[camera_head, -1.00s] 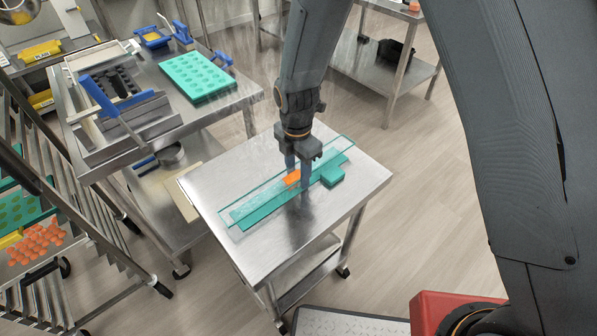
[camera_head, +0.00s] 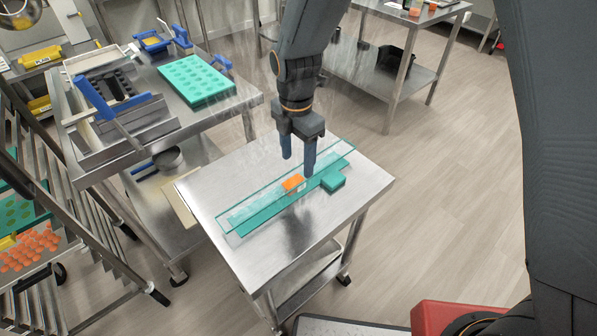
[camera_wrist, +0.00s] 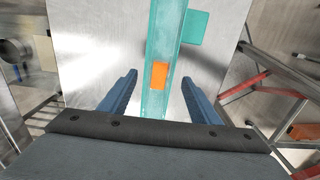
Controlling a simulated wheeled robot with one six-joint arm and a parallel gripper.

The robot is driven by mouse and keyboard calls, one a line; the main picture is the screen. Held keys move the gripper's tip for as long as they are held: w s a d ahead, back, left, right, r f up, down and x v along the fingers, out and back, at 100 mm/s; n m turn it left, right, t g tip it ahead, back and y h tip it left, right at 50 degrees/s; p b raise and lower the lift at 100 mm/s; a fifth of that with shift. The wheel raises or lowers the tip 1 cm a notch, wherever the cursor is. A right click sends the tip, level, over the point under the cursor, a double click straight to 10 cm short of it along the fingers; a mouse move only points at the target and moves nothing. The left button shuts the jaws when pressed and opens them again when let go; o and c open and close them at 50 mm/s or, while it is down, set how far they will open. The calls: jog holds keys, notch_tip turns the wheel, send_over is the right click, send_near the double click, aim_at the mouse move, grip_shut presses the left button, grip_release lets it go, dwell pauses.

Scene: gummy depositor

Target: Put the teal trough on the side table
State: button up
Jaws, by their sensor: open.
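The teal trough (camera_head: 262,205) is a long, see-through channel lying diagonally on the steel side table (camera_head: 210,190). An orange block or label (camera_head: 293,183) shows at its middle, and a small teal block (camera_head: 333,181) is beside it on the right. My gripper (camera_head: 298,165) is open and empty above the trough, apart from it. In the wrist view the trough (camera_wrist: 165,60) runs away from me between the two spread blue fingers (camera_wrist: 160,95), with the orange piece (camera_wrist: 159,75) near it.
A steel bench (camera_head: 230,103) at the upper left bears a teal mould (camera_head: 196,80) and a blue-handled depositor (camera_head: 120,100). A rack (camera_head: 70,220) with orange gummies stands at the left. A further steel table (camera_head: 400,80) is at the back. Floor at the right is free.

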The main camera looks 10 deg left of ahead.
jog(key=shift+r+b, duration=0.5)
jog(key=shift+r, duration=1.95)
jog(key=s+d+m, duration=0.4)
jog(key=d+m, duration=1)
jog(key=s+d+r+m+t, duration=0.1)
jog(key=s+d+m, duration=0.4)
jog(key=d+m, duration=0.9)
jog(key=shift+s+d+r, duration=0.2)
jog(key=shift+d+r, duration=0.1)
